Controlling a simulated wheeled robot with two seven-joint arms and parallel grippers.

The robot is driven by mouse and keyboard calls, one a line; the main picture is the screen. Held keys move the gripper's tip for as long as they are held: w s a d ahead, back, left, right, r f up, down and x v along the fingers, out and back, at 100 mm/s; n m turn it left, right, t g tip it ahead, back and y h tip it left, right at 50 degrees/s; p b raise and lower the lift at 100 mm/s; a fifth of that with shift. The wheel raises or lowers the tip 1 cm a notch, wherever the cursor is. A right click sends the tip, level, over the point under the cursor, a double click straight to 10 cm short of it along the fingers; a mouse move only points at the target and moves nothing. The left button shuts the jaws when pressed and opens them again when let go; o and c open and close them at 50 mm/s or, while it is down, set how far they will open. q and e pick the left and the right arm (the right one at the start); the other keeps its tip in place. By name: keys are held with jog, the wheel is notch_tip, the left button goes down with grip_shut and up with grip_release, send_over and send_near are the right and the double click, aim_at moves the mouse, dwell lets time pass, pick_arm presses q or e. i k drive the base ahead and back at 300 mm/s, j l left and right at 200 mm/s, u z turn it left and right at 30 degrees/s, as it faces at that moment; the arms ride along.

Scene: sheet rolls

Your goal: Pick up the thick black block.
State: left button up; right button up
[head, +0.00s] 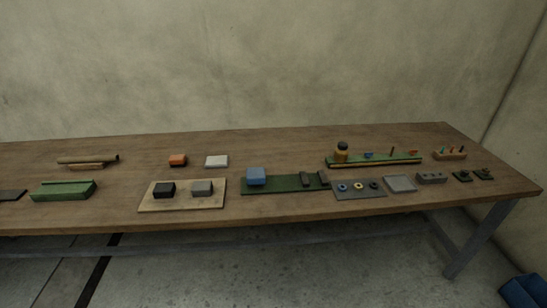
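In the head view, a thick black block (164,190) sits on the left part of a light tan board (183,206) near the table's front edge. A grey block (202,188) sits on the same board, a little to its right and apart from it. Nothing covers the black block. Neither my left gripper nor my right gripper shows in this view.
The wooden table (290,143) also holds an orange block (178,160) and a white block (217,161) behind the board. A green tray (63,190) lies to the left.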

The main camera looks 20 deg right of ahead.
aim_at(162, 190)
jog(key=i+l+z, duration=0.15)
jog(key=i+l, duration=0.2)
jog(key=i, duration=0.15)
jog(key=i+l+z, duration=0.2)
jog(key=i, duration=0.35)
